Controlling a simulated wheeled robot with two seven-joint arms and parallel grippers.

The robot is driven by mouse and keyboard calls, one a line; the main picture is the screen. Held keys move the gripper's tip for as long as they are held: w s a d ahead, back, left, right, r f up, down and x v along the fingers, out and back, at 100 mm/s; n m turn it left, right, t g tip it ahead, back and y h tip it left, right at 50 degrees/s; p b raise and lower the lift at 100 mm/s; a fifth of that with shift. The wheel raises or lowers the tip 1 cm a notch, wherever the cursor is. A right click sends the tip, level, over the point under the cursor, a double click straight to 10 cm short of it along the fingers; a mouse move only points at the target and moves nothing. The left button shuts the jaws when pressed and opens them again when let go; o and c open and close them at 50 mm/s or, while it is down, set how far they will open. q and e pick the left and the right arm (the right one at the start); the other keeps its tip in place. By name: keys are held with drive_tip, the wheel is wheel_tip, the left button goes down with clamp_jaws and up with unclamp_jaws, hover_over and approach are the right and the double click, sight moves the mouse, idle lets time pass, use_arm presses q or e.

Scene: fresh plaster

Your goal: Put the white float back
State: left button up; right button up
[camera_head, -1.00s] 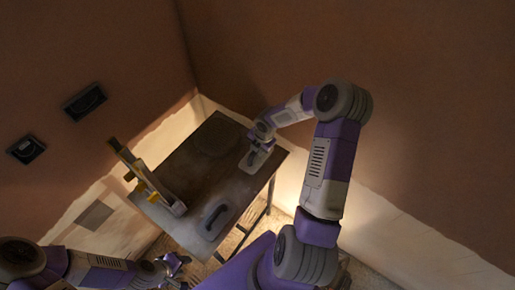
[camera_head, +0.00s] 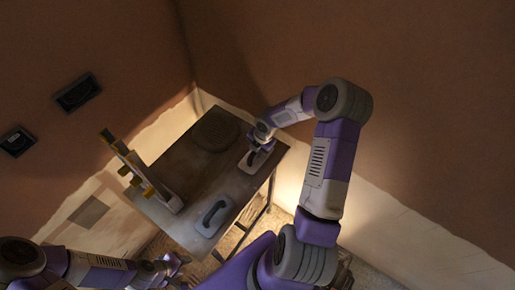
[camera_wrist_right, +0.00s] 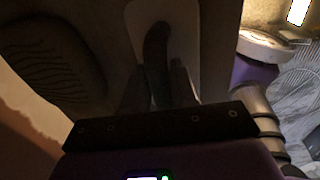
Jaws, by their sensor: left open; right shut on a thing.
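A pale float with a dark handle, seemingly the white float (camera_head: 247,165), is at the right side of the table (camera_head: 180,160). My right gripper (camera_head: 258,148) is shut on its handle from above. In the right wrist view the pale plate (camera_wrist_right: 186,28) and dark handle show between the fingers (camera_wrist_right: 158,85). I cannot tell whether the plate touches the tabletop. A second, greyer float (camera_head: 225,206) with a dark handle lies at the table's near edge. My left gripper (camera_head: 178,263) is open and empty, low at the left, off the table.
A dark round disc (camera_head: 215,130) lies at the back of the table. A tall tool with yellow parts (camera_head: 140,168) stands at the left edge. The table's middle is clear. Plastered walls meet behind it, with two dark wall fittings (camera_head: 77,93) at left.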

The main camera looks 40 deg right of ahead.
drive_tip(key=shift+f, duration=0.15)
drive_tip(key=o, duration=1)
drive_tip(key=r+p, duration=0.2)
drive_tip(key=s+r+p, duration=0.1)
drive_tip(key=r+p, duration=0.4)
drive_tip(key=r, duration=0.1)
drive_tip(key=shift+s+d+p, duration=0.2)
drive_tip(key=shift+s+p, duration=0.05)
drive_tip(key=shift+p, duration=0.15)
drive_tip(key=shift+f, duration=0.25)
